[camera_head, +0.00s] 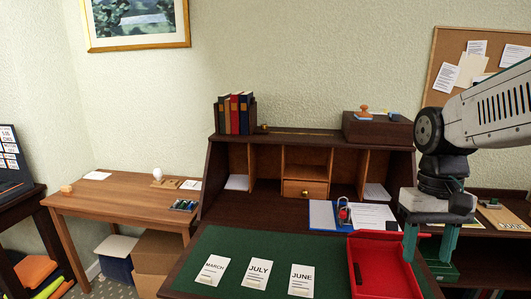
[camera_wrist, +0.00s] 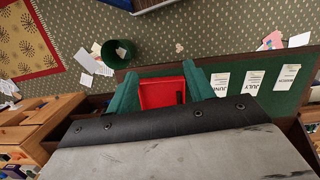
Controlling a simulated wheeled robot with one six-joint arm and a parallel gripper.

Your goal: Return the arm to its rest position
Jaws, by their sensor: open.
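My gripper (camera_head: 428,258) hangs from my arm at the right of the head view, pointing down. Its two green fingers are apart, with nothing between them. It is over or beside the right part of the desk, near the red tray (camera_head: 390,277); the exact height cannot be told. In the wrist view my gripper (camera_wrist: 161,72) also shows open, and the red tray (camera_wrist: 160,80) appears between the fingers, below them. A small dark item (camera_head: 358,273) lies in the tray.
Cards marked March (camera_head: 212,270), July (camera_head: 257,274) and June (camera_head: 301,280) lie on the green desk mat (camera_head: 235,242). The desk hutch (camera_head: 230,161) stands at the back. A side table (camera_head: 125,193) is at left.

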